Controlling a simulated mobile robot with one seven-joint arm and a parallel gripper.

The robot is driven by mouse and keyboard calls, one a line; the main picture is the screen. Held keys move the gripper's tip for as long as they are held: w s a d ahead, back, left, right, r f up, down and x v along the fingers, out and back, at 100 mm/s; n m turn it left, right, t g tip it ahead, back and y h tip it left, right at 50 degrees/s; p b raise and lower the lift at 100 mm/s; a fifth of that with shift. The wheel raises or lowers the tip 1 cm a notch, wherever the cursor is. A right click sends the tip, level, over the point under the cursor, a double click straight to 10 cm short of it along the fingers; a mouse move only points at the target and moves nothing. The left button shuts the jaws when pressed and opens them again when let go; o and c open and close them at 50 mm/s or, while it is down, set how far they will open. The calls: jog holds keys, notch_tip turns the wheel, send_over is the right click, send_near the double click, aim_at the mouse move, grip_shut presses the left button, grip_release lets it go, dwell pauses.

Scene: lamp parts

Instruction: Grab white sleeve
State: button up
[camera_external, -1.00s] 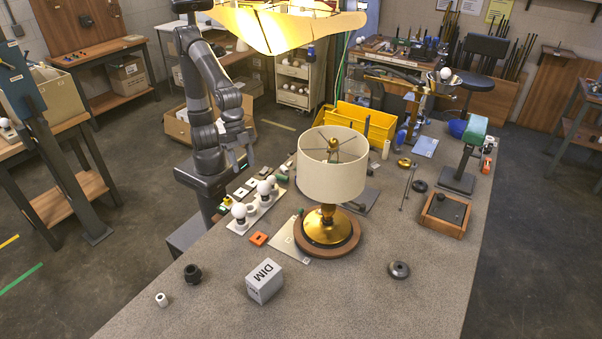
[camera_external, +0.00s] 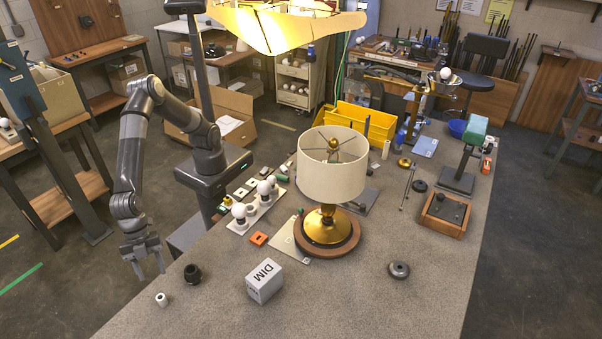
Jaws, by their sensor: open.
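The white sleeve (camera_external: 161,299) is a small white cylinder with a dark hole in its top. It stands near the front left edge of the grey table. My gripper (camera_external: 149,268) is open and empty, with its fingers pointing down. In the picture it is above and slightly left of the sleeve, apart from it, near the table's left edge. I cannot tell its exact height.
A black round socket part (camera_external: 193,274) stands just right of my gripper. A grey box marked DIM (camera_external: 264,281) is further right. A lamp with a cream shade (camera_external: 332,170) stands mid-table. The table's front middle is clear.

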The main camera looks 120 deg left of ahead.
send_near(163, 304)
jog(key=shift+a+x, duration=0.25)
jog(key=shift+x, duration=0.9)
jog(key=shift+s+x, duration=0.2)
jog(key=shift+x, duration=1.2)
jog(key=shift+s+x, duration=0.15)
jog(key=shift+x, duration=1.2)
grip_shut()
